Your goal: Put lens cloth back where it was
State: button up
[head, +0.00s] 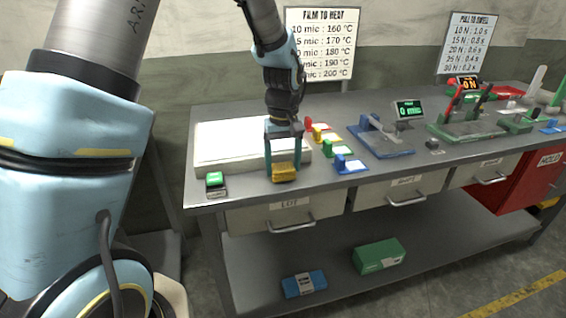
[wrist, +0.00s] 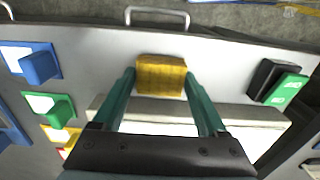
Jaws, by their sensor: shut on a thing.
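The lens cloth, a small yellow textured block-like piece (head: 284,173), is between the fingertips of my gripper (head: 283,166). In the wrist view the cloth (wrist: 161,76) sits between the two green fingers of my gripper (wrist: 161,80), which are shut on it. It is near the table's front edge, in front of the white slab (head: 225,143). I cannot tell whether it touches the tabletop or hangs just above it.
The grey table (head: 400,168) carries a green-topped device (head: 215,183) at left. Blue (head: 347,165), green (head: 329,149), yellow and red blocks on cards stand to the right. A blue-based tool (head: 385,142) stands further right. Drawer handles (head: 290,228) stick out below the front edge.

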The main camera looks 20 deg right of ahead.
jog(key=shift+f, duration=0.25)
jog(key=shift+f, duration=0.15)
jog(key=o, duration=1.2)
jog(key=shift+o, duration=0.2)
